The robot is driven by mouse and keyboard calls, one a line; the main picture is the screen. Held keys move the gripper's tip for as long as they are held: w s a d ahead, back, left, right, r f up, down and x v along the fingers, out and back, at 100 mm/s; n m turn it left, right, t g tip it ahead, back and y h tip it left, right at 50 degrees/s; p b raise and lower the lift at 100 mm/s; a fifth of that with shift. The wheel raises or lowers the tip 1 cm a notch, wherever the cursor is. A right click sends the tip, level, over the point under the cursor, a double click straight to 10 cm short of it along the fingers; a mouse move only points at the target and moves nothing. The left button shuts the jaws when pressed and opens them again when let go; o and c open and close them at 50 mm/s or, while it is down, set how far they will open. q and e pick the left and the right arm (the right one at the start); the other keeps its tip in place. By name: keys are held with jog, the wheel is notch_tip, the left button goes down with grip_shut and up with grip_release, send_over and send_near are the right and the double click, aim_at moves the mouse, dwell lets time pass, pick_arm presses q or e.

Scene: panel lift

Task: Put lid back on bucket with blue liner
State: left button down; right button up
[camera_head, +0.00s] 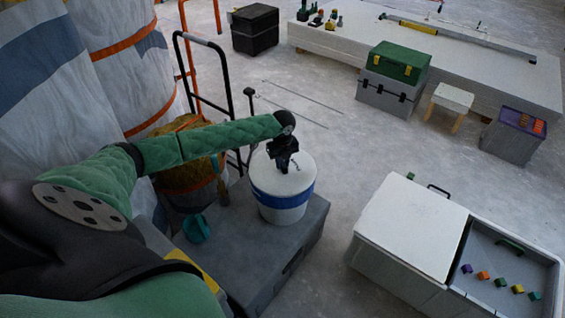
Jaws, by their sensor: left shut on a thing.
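A white bucket (282,212) with a blue band around its upper side stands on a grey platform near the middle of the view. A pale round lid (268,172) shows at the bucket's top. My left gripper (289,164), on the green-sleeved arm from the left, is over the lid and shut on it near its middle. The gripper hides part of the lid and its grip point. I cannot tell whether the lid is fully seated on the rim. My right gripper is not in view.
The grey platform (297,250) carries a teal cup-like item (196,229) left of the bucket. A black hand truck (228,85) stands behind. At right is a white chest (411,225) with an open compartment of small coloured pieces. Concrete floor between is mostly clear.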

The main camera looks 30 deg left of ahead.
pick_arm(q)
jog(key=shift+f+p, duration=0.15)
jog(key=shift+p, duration=0.7)
dwell(1.0)
dwell(0.3)
jog(key=c, duration=0.7)
grip_release()
jog(key=shift+r+p, duration=3.2)
jog(key=shift+r, duration=0.35)
